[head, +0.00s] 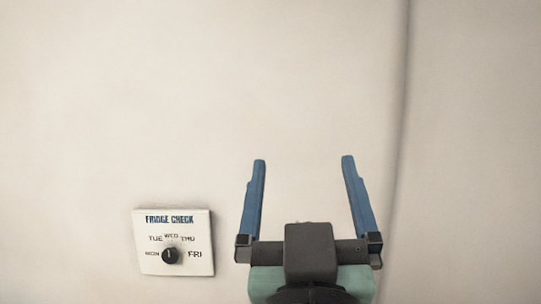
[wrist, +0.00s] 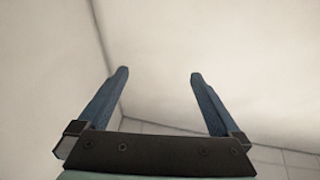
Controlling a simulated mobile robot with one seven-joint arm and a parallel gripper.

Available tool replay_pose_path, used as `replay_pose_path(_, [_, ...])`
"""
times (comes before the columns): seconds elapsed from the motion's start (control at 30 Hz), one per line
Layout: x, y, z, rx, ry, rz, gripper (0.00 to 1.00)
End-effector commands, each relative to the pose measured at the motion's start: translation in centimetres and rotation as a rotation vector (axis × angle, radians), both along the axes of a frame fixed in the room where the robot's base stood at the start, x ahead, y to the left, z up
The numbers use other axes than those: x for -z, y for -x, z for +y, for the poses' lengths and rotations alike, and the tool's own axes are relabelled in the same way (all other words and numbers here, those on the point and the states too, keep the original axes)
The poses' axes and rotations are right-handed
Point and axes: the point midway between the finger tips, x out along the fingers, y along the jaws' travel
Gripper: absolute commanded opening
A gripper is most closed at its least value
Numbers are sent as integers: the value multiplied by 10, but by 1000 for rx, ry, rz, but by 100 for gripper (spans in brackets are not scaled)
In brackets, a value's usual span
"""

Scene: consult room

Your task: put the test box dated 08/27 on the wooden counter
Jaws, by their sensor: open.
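My gripper (head: 303,160) is open and empty, with its two blue fingers spread apart in front of a pale wall. It also shows in the wrist view (wrist: 158,74), with nothing between its fingers. No test box and no wooden counter show in either view.
A white "FRIDGE CHECK" panel (head: 197,233) is on the pale wall (head: 120,100), left of my gripper. It has weekday labels and a black dial (head: 172,255). A vertical edge runs down the wall on the right. The wrist view shows a pale ceiling or wall (wrist: 240,60) and tile lines.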

Motion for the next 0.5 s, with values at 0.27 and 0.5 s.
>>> replay_pose_path(0.27, [-98, 71, 33, -97, -43, -355, 100])
replay_pose_path(0.5, [-102, 75, 34, -101, -46, -370, 100])
